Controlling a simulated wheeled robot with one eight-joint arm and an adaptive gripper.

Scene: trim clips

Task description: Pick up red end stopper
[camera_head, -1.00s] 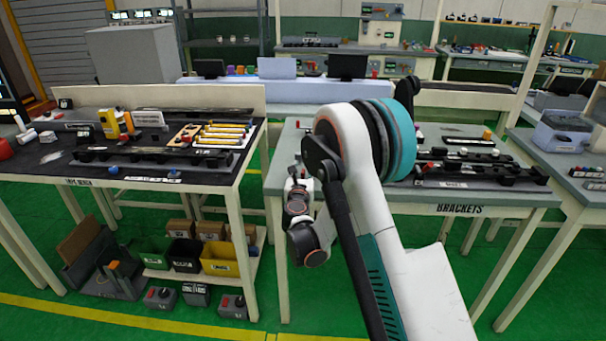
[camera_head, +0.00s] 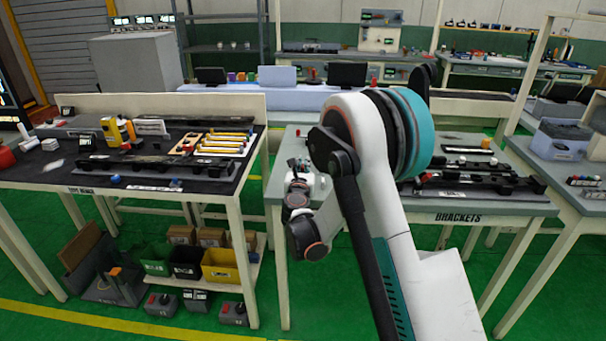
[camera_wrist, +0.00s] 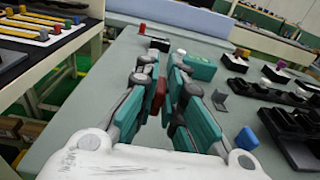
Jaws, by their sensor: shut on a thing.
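The red end stopper (camera_wrist: 159,95) shows in the wrist view as a small red block between the fingers of my gripper (camera_wrist: 165,75). My gripper is shut on it, over the grey top of the brackets table (camera_wrist: 112,88). The fingers hide part of the stopper, and whether it touches the table is not clear. In the head view my own arm covers the middle of the brackets table, and the stopper cannot be made out.
In the wrist view a blue block (camera_wrist: 247,138) and a grey bracket (camera_wrist: 220,101) stand right of my gripper. Black clip parts (camera_wrist: 292,125) line the right side. A white and green block (camera_wrist: 197,64) is just beyond the fingers. The left tabletop is mostly clear.

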